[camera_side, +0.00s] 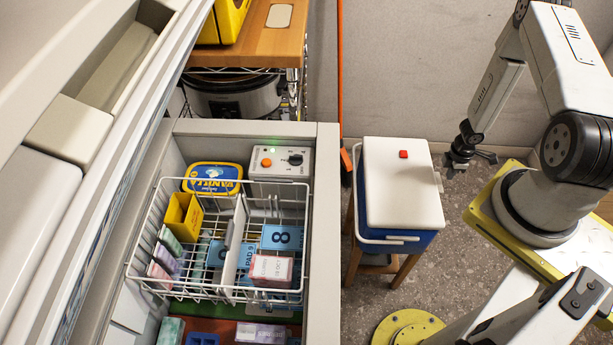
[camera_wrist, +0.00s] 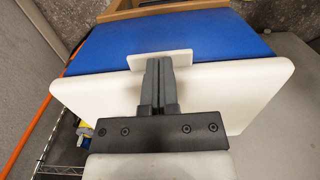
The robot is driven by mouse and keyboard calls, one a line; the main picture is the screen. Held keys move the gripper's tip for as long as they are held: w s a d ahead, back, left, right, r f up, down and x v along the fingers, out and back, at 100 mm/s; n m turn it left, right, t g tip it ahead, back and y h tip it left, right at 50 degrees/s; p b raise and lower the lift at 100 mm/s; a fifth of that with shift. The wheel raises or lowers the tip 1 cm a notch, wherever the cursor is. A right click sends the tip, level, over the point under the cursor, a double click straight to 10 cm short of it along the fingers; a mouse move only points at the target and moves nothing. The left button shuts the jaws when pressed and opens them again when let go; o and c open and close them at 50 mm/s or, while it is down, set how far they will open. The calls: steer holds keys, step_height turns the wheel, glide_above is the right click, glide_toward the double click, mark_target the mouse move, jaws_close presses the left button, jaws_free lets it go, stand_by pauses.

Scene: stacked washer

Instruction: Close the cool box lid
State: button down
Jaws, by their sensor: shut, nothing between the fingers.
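The cool box has a blue body (camera_side: 419,241) and a white lid (camera_side: 400,195) with a small red square on top. In the side view the lid lies flat over the body; I cannot tell whether a thin gap is left. The wrist view shows the lid (camera_wrist: 255,85) beside the blue wall (camera_wrist: 225,40), with a white tab (camera_wrist: 190,57) on that wall. My gripper (camera_side: 455,170) is just right of the lid's right edge, its fingers shut and empty. In the wrist view the shut fingers (camera_wrist: 158,65) overlap the tab; I cannot tell if they touch.
The box stands on a wooden stool (camera_side: 408,268) with a white bail handle (camera_side: 390,240) at its front. An open chest with a wire basket (camera_side: 150,225) is to the left. An orange pole (camera_side: 341,80) stands behind. Floor is clear between box and my base.

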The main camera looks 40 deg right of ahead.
steer(key=shift+s+d+f+t+y, duration=0.1)
steer(key=shift+f+t+y, duration=0.25)
steer(key=shift+f, duration=0.65)
steer(key=shift+s+d+f+t+y, duration=0.1)
steer(key=shift+f+t+y, duration=0.2)
steer(key=shift+f, duration=0.65)
steer(key=shift+r, duration=0.2)
step_height(320, 180, up, 7)
steer(key=shift+s+d+r, duration=0.2)
steer(key=shift+s+d, duration=0.15)
